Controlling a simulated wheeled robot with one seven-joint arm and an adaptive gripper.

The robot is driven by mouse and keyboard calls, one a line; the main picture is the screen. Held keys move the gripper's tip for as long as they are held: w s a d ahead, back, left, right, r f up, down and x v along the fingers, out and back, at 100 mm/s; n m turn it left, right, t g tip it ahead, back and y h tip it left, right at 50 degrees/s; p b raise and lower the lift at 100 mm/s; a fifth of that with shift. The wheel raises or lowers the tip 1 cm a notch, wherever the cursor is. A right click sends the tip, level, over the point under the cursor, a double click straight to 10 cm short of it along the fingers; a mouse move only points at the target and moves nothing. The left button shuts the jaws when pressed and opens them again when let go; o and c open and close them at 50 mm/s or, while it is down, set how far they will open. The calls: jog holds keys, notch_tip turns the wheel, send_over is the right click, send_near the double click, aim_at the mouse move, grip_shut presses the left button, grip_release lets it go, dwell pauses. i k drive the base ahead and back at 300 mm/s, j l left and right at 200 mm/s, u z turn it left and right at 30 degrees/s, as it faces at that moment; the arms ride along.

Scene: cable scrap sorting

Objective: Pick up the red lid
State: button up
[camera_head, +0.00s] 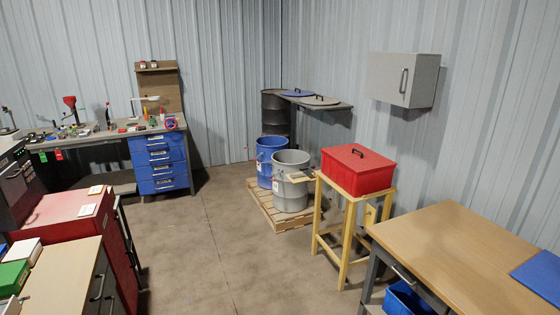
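The red lid (352,163) has a small black handle on top. It lies on a red box (372,182), seemingly closing it. The box stands on a yellow wooden stand (347,213) right of the middle of the picture. The inside of the box is hidden. My gripper is not in view.
A wooden-topped table (455,250) is close to the stand on the right. Left of the stand, a grey bin (291,185) and a blue bin (268,165) stand on a pallet (262,207). A grey wall cabinet (395,80) hangs above. Open floor (220,250) lies left.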

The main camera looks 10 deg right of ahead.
aim_at(356, 156)
jog(key=i+u, duration=0.1)
jog(key=i, duration=0.6)
jog(key=i+l, duration=0.15)
jog(key=i, duration=0.55)
jog(key=i+l+u, duration=0.15)
jog(key=i, duration=0.55)
jog(key=i+z, duration=0.4)
jog(key=i, duration=0.25)
jog(key=i+j+z, duration=0.35)
jog(key=i, duration=0.25)
jog(key=i+l+z, duration=0.45)
jog(key=i, duration=0.3)
